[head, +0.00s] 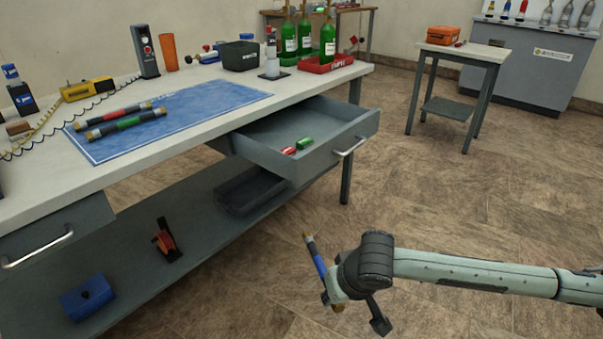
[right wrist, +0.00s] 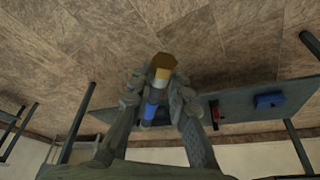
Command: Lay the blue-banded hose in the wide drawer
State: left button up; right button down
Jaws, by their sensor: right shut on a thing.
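The blue-banded hose (head: 318,262) is a short dark tube with a blue band and brass ends. My right gripper (head: 336,290) is shut on it and holds it tilted over the open floor, in front of the bench. In the right wrist view the hose (right wrist: 158,88) is between the fingers of my right gripper (right wrist: 158,100), brass end showing. The wide drawer (head: 318,155) is pulled open under the bench top, above and beyond the gripper. A red and a green small piece (head: 298,147) lie in it. My left gripper is not in view.
Red-banded and green-banded hoses (head: 125,122) lie on a blue mat (head: 215,99) on the bench. Green bottles stand in a red tray (head: 335,65) near the bench end. A lower shelf (head: 190,235) holds a dark tray and a blue box (head: 88,297).

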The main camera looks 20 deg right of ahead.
aim_at(295, 125)
jog(key=i+l+u, duration=0.1)
jog(key=l+u, duration=0.2)
jog(key=l, duration=0.6)
jog(key=l+u, duration=0.25)
jog(key=l, duration=0.65)
jog(key=k+l+u, duration=0.1)
jog(key=l+u, duration=0.2)
jog(key=l, duration=0.55)
